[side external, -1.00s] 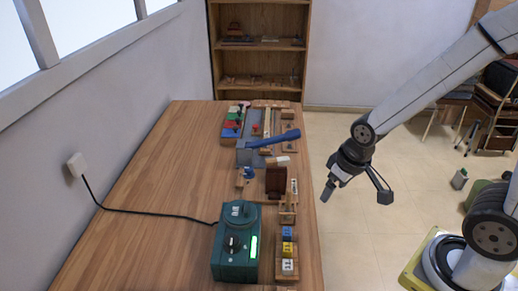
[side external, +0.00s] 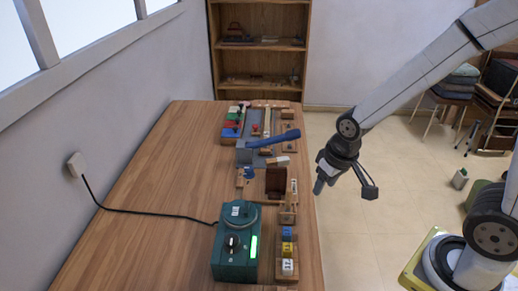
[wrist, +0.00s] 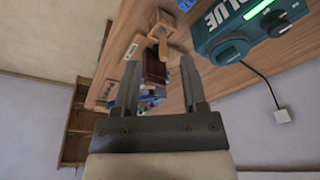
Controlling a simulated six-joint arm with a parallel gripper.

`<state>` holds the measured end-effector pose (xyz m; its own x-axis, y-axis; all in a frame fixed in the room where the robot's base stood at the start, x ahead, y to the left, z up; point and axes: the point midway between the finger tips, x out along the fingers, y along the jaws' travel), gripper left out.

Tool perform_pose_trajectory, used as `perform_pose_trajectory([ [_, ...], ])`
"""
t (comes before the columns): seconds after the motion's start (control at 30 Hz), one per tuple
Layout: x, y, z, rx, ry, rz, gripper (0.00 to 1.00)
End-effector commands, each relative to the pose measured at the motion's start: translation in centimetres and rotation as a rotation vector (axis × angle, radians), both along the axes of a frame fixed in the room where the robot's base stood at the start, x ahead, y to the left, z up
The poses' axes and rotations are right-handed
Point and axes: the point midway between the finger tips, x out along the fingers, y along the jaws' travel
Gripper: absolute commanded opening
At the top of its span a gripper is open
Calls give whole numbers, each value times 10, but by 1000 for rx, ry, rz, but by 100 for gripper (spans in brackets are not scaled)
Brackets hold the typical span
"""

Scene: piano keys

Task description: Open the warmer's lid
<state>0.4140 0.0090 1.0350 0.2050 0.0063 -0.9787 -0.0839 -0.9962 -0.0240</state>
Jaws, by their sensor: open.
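The warmer is a dark green box (side external: 236,262) at the near end of the wooden table. Its round lid (side external: 239,213) sits on top and appears shut. A dark knob and a lit green strip show on its body. In the wrist view the green warmer (wrist: 228,28) is at the upper right, with the word BLUE on it. My gripper (side external: 343,187) is right of the table's right edge, apart from the warmer. In the wrist view my gripper (wrist: 158,75) is open, with nothing between its fingers.
A black cord runs from the warmer to a wall outlet (side external: 76,165). Coloured blocks (side external: 287,250) stand in a wooden holder right of the warmer. A brown block (side external: 276,181), a blue-handled tool (side external: 273,138) and coloured pieces lie farther back. The table's left side (side external: 140,235) is mostly clear.

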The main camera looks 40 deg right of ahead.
Motion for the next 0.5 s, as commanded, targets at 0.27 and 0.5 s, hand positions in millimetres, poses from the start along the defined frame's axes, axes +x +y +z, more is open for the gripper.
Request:
perform_pose_trajectory([
  [0.27,58,33,-2,48,74,-221,54],
  [0.5,107,73,-11,69,143,-452,54],
])
